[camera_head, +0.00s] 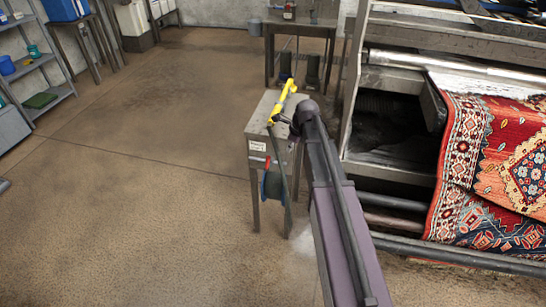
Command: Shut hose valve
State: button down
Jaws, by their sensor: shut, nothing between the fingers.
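A small grey metal stand (260,112) is in mid-view, with a label on its front. My gripper (281,119) is small and dark at the arm's tip, over the stand's top near the yellow tool. It is shut and empty.
A large metal machine (360,80) stands on the right, with a red patterned rug (470,180) draped over it. A metal table (325,30) stands behind the stand. Shelving (45,97) is at the far left. The concrete floor left of the stand is clear.

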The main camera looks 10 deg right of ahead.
aim_at(269, 159)
jog(key=shift+f, duration=0.25)
jog(key=shift+w+a+f+b, duration=0.7)
jog(key=shift+a+f+b, duration=0.2)
jog(key=shift+f+b, duration=0.65)
jog(key=shift+w+a+f+b, duration=0.7)
jog(key=shift+a+f+b, duration=0.25)
jog(key=shift+f+b, duration=0.6)
jog(key=shift+w+a+f+b, duration=0.7)
jog(key=shift+a+f+b, duration=0.2)
jog(key=shift+f+b, duration=0.6)
jog(key=shift+r, duration=0.1)
jog(key=shift+w+a+r, duration=0.15)
jog(key=shift+w+a, duration=0.25)
jog(key=shift+a, duration=0.25)
